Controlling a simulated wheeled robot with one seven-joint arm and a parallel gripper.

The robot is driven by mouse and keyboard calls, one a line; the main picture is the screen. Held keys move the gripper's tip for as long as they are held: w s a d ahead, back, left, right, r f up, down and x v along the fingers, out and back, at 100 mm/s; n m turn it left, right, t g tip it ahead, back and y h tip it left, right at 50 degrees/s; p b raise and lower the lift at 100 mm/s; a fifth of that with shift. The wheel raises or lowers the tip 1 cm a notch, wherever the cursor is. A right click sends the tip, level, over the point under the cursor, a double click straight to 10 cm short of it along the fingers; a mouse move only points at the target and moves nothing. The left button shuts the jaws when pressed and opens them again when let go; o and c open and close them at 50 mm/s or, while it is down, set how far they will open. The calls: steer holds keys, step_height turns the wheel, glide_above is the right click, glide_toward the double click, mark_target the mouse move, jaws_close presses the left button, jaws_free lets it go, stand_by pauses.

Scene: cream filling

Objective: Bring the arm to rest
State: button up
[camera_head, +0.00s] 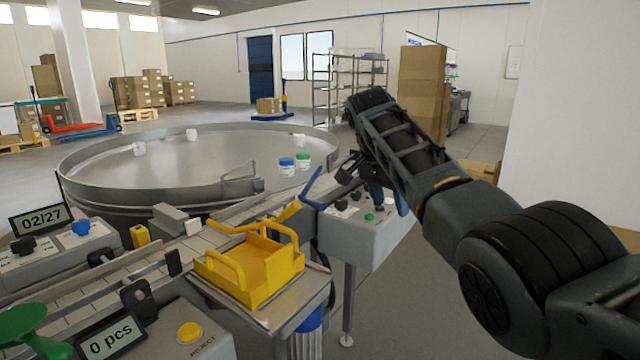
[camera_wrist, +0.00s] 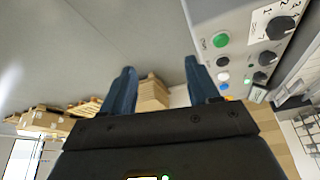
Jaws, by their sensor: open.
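My arm reaches in from the right in the head view, bent upward at the elbow and then down at the wrist. My gripper hangs beside the grey control box (camera_head: 362,232), with its blue fingers partly hidden behind the arm. In the wrist view my gripper (camera_wrist: 160,85) has two blue fingers spread apart with nothing between them. The control box (camera_wrist: 240,22), with a green button and black knobs, is close to the right finger there. I cannot tell whether they touch.
A yellow tray (camera_head: 284,263) stands on a metal stand left of the control box. A large round turntable (camera_head: 200,160) holds several small jars. A conveyor (camera_head: 135,270) and a "0 pcs" display (camera_head: 111,337) are at lower left. Cardboard boxes (camera_head: 421,85) stand behind my arm.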

steer(key=s+a+f+n+t+y, duration=0.15)
steer(key=s+f, duration=0.25)
steer(key=f, duration=0.9)
steer(key=s+a+f+n+t+y, duration=0.15)
steer(key=s+f, duration=0.25)
steer(key=f, duration=0.8)
steer(key=s+f+n+t+y+p, duration=0.1)
steer(key=s+f+n, duration=0.1)
steer(key=s+f, duration=0.55)
steer(key=s+f+n+t+y+p, duration=0.1)
steer(key=s+f, duration=0.4)
steer(key=s, duration=0.6)
steer(key=s+d+r+n+t, duration=0.1)
steer(key=s+d+r+t, duration=0.15)
steer(key=s, duration=1.05)
steer(key=s+d+r+n+t, duration=0.1)
steer(key=s+d+r+t, duration=0.2)
steer(key=s, duration=0.9)
steer(key=s+d+r+n, duration=0.1)
steer(key=s+d+r, duration=0.1)
steer(key=s+r, duration=0.5)
steer(key=s+d+r+n+t+h+p, duration=0.1)
steer(key=s+r, duration=0.6)
steer(key=r, duration=0.8)
steer(key=shift+s+d, duration=0.4)
steer(key=shift+d, duration=0.25)
